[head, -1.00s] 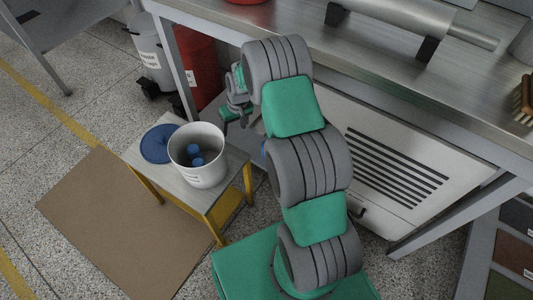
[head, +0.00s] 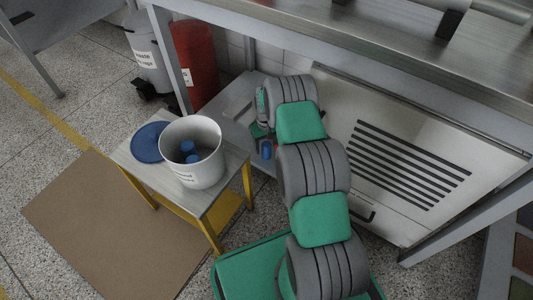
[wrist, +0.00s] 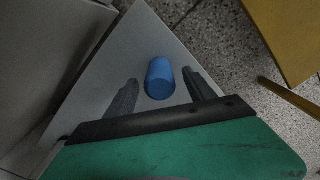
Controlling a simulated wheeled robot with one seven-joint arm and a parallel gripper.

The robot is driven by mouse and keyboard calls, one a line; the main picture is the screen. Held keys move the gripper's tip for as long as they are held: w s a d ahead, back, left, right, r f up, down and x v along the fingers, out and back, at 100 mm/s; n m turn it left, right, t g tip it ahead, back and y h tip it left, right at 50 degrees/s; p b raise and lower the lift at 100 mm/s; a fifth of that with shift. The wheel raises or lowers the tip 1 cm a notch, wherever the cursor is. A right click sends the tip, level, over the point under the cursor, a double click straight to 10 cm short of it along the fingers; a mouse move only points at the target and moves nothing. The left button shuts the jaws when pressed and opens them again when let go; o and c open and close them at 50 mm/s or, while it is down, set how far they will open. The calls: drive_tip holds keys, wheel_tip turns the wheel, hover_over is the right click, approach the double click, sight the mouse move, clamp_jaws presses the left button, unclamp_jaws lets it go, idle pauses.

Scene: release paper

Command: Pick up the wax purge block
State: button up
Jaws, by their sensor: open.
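A blue cylindrical block (wrist: 160,80), which looks like the wax purge block, stands on a grey shelf (wrist: 158,30) in the wrist view. My gripper (wrist: 160,77) is open, with its two dark fingers on either side of the block and a gap to each. In the head view the block (head: 267,150) shows small on the low shelf under the bench, beside my arm. My gripper there is mostly hidden behind my arm. Two similar blue pieces (head: 189,151) lie inside a white bucket (head: 207,172).
The bucket and a blue lid (head: 150,142) stand on a small yellow-legged table (head: 203,200) left of my arm. The steel bench (head: 400,50) overhangs the shelf. A white louvred panel (head: 350,215) leans to the right. A red cylinder (head: 196,65) and a grey bin (head: 148,55) stand behind.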

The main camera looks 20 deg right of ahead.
drive_tip(key=shift+r, duration=0.15)
drive_tip(key=shift+c, duration=0.4)
clamp_jaws()
